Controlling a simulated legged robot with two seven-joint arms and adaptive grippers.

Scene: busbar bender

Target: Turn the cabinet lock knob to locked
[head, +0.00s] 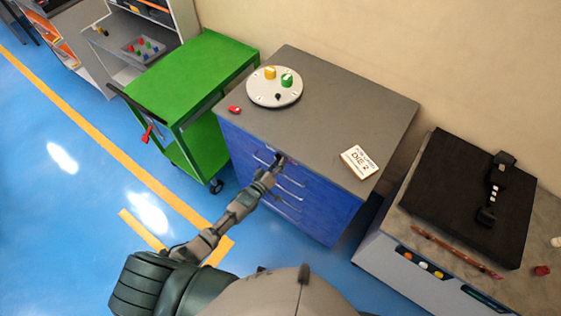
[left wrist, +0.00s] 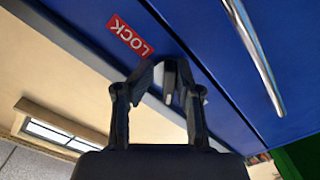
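The blue cabinet (head: 246,155) with a grey top stands in the middle of the head view. My left gripper (head: 281,160) is at the upper part of its front, near the top drawer handle. In the left wrist view a red LOCK label (left wrist: 129,37) is on the blue front beside the gripper (left wrist: 167,72). The fingers lean in toward each other at the front, with a narrow gap. A small dark grey piece (left wrist: 172,75) shows between them; I cannot tell whether it is the lock knob or a finger pad. The knob's angle is hidden. My right gripper is not in view.
On the cabinet top are a round plate (head: 274,98) with yellow and green knobs, a small red item (head: 234,110) and a DIE 2 card (head: 359,162). A green cart (head: 190,75) stands left, a bench with a black case (head: 465,190) right. Blue floor (head: 70,200) is free at left.

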